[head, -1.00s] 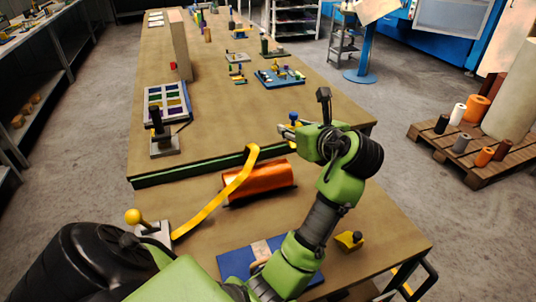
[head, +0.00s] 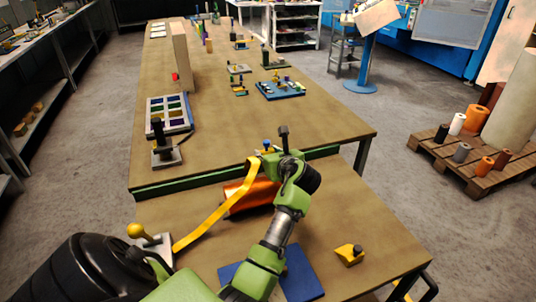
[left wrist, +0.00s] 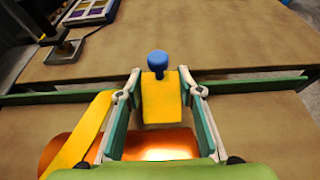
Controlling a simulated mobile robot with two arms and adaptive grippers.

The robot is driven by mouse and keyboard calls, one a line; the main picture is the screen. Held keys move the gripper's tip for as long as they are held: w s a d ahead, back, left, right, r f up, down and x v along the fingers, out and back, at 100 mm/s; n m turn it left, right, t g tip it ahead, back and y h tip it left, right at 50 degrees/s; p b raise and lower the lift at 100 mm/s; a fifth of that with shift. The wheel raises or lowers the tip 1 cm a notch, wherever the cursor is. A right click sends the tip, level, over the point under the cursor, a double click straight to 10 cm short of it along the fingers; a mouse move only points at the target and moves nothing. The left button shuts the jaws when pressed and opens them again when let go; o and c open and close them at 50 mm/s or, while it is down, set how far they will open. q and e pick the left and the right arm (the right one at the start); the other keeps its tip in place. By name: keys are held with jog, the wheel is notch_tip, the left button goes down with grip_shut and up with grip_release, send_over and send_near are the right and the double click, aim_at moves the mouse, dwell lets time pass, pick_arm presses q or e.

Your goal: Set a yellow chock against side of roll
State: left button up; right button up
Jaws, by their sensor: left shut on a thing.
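The orange roll (head: 248,196) lies on the near table, partly hidden behind my left arm in the head view. Its shiny top also shows low in the left wrist view (left wrist: 165,144). My left gripper (head: 267,152) is at the roll's far side, shut on a yellow chock (left wrist: 160,98) with a blue knob. In the head view mainly the blue knob (head: 266,144) shows. I cannot tell whether this chock touches the roll or the table. A second yellow chock (head: 347,255) with a dark knob sits at the right of the near table. My right gripper is not in view.
A yellow strap (head: 207,220) runs from a stand with a yellow ball knob (head: 136,230) to the roll's far side. A blue plate (head: 302,275) lies under my arm. A green edge strip (head: 165,190) borders the far table.

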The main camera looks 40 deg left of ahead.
pick_arm(q)
jog(key=shift+f, duration=0.3)
jog(key=shift+f, duration=0.1)
jog(key=shift+f, duration=0.5)
jog(key=o, duration=1.1)
jog(key=shift+r, duration=0.55)
jog(key=v, duration=1.2)
jog(key=shift+s+b, duration=0.15)
jog(key=shift+b, duration=0.15)
